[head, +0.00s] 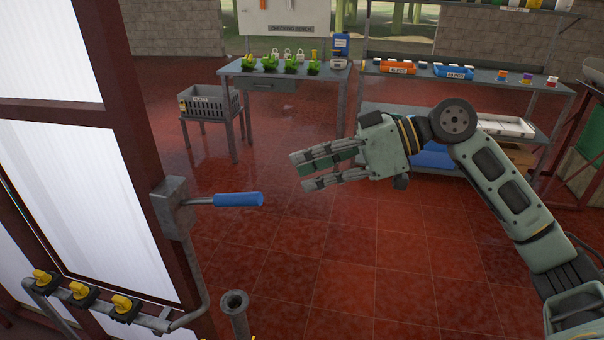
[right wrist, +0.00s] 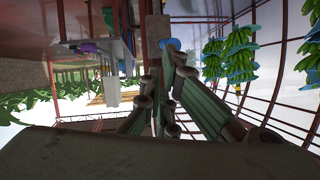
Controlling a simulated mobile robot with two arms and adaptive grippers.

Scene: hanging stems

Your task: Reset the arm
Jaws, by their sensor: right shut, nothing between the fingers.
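My right arm comes in from the right in the head view. Its green-grey gripper (head: 303,170) points left, with the fingers together and nothing held. It is apart from the blue-handled lever (head: 238,200), up and to the right of the handle in the picture. The lever sticks out to the right from a grey box on a red post. In the right wrist view the gripper's fingers (right wrist: 168,82) run up the middle, and a small blue round end shows just past them. My left gripper is not in view.
The red post (head: 130,120) and white panels stand at left, with a rail of yellow-handled valves (head: 80,291) below. An open pipe end (head: 234,302) rises at the bottom. A bench (head: 290,80), a crate (head: 212,103) and a shelf (head: 470,78) stand behind. Red tiled floor is clear between.

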